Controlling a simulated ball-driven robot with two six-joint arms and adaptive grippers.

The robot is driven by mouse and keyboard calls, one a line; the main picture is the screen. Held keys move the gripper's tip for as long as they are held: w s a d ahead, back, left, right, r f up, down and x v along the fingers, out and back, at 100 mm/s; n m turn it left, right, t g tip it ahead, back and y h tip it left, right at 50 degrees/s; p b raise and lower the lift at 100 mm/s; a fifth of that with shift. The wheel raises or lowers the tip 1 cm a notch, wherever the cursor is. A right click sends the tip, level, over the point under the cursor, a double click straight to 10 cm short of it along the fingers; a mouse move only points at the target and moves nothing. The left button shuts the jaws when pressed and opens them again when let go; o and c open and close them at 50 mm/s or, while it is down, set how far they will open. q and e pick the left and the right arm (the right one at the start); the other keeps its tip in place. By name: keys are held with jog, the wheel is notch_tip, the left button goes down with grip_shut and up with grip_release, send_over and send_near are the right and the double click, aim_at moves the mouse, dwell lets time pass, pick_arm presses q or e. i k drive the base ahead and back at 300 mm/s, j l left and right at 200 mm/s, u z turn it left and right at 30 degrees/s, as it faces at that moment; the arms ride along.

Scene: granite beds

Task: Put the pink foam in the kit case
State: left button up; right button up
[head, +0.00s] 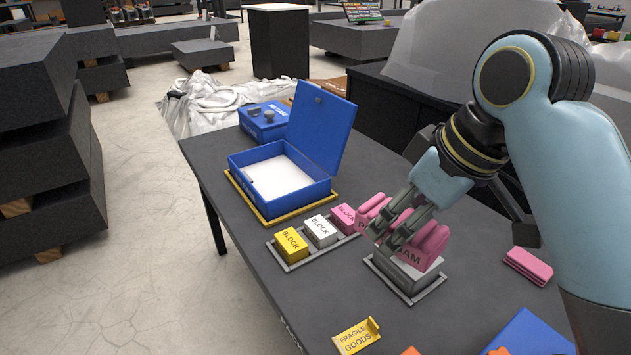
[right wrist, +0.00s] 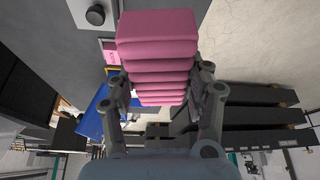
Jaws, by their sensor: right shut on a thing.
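The pink foam (head: 433,238) is a ridged piece with dark lettering, partly hidden by my right gripper (head: 402,225). The gripper is shut on it, with one finger on each side. In the right wrist view the foam (right wrist: 157,35) fills the space between the fingers. It is just over a grey holder (head: 405,277); I cannot tell whether it still touches the holder. The kit case, probably the blue box (head: 300,198) left of the gripper, has its lid (head: 322,125) raised and a white, empty-looking inside. My left gripper is not in view.
A tray with yellow (head: 291,244), white (head: 320,231) and pink (head: 345,217) blocks lies between case and holder. A closed blue box (head: 263,122) stands behind the case. Another pink piece (head: 528,266) lies right. A yellow fragile-goods sign (head: 356,338) is at the front.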

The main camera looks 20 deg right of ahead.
aim_at(283, 179)
jog(key=i+j+z, duration=0.2)
jog(key=z, duration=0.3)
jog(key=i+j+z, duration=0.2)
jog(key=z, duration=0.25)
jog(key=i+j+z, duration=0.1)
jog(key=j+z, duration=0.2)
jog(key=z, duration=0.2)
jog(key=i+j+z, duration=0.15)
jog(key=j, duration=0.75)
jog(key=i+j+z, duration=0.15)
jog(key=j, duration=0.8)
jog(key=j+z, duration=0.1)
jog(key=j, duration=0.85)
jog(key=i, duration=0.1)
